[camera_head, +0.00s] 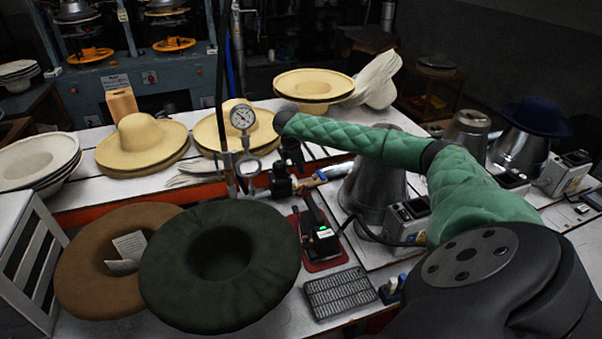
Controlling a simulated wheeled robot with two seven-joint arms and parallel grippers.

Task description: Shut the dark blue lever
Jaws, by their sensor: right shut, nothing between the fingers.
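My right arm, in a quilted green sleeve, reaches in from the right. Its dark right gripper (294,157) points down over the bench, just above the brass and black pipe fitting (283,183). The fingers are shut with nothing visible between them; their tips are small and dark against the fitting. A small blue piece, which looks like the dark blue lever (322,176), shows at the right of this fitting, close to the gripper. I cannot tell whether they touch, or the lever's exact angle. My left gripper is out of view.
A pressure gauge (242,117) stands on the pipework left of the gripper. A dark green hat (270,264) and a brown hat (80,265) lie in front. Straw hats (140,137) sit behind. A metal hat form (370,195) stands right, under my arm.

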